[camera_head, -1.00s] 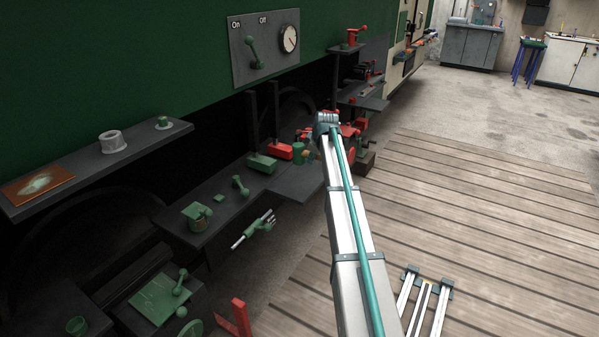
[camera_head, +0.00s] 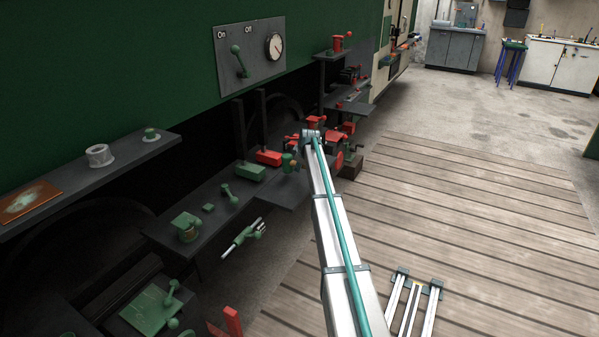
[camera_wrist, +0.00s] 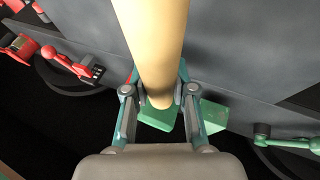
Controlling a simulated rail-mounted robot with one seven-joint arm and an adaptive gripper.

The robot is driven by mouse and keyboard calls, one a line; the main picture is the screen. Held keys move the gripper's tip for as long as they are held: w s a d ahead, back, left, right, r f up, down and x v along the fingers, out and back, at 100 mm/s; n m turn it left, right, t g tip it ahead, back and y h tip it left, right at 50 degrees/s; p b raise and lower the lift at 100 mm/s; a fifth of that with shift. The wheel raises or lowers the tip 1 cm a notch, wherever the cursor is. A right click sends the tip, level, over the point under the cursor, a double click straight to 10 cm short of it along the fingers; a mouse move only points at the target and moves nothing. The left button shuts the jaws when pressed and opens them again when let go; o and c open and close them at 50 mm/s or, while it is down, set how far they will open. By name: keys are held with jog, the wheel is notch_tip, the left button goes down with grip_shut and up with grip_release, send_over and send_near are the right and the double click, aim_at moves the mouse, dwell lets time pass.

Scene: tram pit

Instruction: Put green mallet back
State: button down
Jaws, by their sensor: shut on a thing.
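My gripper (camera_wrist: 160,95) is shut on a pale yellow handle (camera_wrist: 155,40) in the wrist view. The handle runs from the top edge down between the fingers. A green block (camera_wrist: 158,118) shows just below the handle's end; it looks like the mallet's head, but I cannot tell whether they are joined. In the head view my arm reaches toward the far end of the dark shelves, and its end hides the fingers there. No empty place marked for the mallet can be made out.
A dark shelf (camera_head: 205,208) carries a green vise (camera_head: 249,173), a red vise (camera_head: 268,157) and other green tools. A green lever (camera_wrist: 290,142) and red tools (camera_wrist: 65,62) flank the gripper in the wrist view. The wooden floor (camera_head: 470,210) at right is mostly clear.

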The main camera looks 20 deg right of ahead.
jog(key=shift+w+d+f, duration=0.1)
jog(key=shift+w+f, duration=0.05)
jog(key=shift+w, duration=0.1)
jog(key=shift+w+f, duration=0.15)
jog(key=shift+f, duration=1.45)
jog(key=c, duration=1)
grip_release()
jog(key=shift+f, duration=0.1)
jog(key=shift+o, duration=0.2)
jog(key=shift+f, duration=0.15)
